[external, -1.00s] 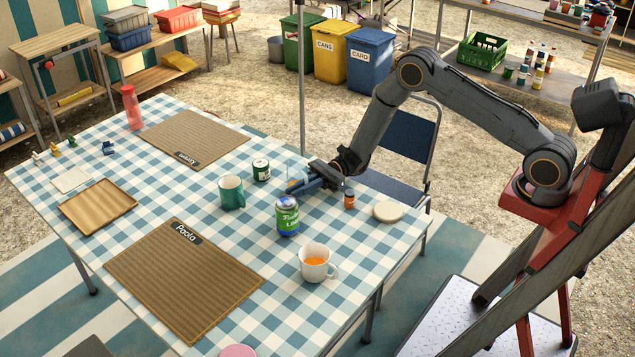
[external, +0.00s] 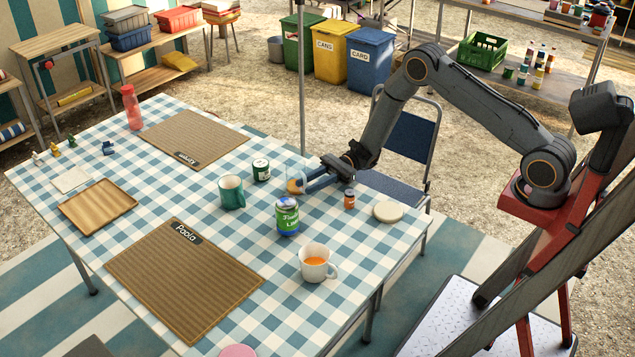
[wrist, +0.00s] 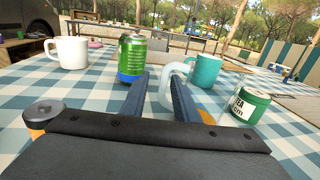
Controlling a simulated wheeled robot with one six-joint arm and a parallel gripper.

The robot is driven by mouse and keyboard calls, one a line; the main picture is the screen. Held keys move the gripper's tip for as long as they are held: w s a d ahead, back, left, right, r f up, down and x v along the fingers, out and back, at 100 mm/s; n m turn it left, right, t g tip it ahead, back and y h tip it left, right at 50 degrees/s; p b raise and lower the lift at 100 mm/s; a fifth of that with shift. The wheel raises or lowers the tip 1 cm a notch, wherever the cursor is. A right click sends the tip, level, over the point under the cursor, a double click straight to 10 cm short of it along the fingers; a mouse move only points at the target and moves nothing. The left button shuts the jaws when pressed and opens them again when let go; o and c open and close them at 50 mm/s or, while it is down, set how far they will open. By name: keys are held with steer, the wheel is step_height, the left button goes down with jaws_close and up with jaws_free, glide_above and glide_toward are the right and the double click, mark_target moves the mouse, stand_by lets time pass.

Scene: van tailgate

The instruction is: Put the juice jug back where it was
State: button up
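The juice jug (external: 294,184) is a small clear vessel with orange juice low in it. It stands upright on the checked table, just left of my gripper (external: 311,182). In the wrist view its pale translucent handle (wrist: 166,86) shows between my blue fingers (wrist: 158,84).
A round cream disc (external: 388,211) lies at right. Woven placemats (external: 185,285) lie left.

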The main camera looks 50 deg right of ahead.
steer(key=d, duration=0.3)
steer(key=s+d, duration=0.1)
steer(key=d, duration=0.3)
steer(key=shift+s+b, duration=0.15)
steer(key=shift+b, duration=0.2)
steer(key=shift+a, duration=0.1)
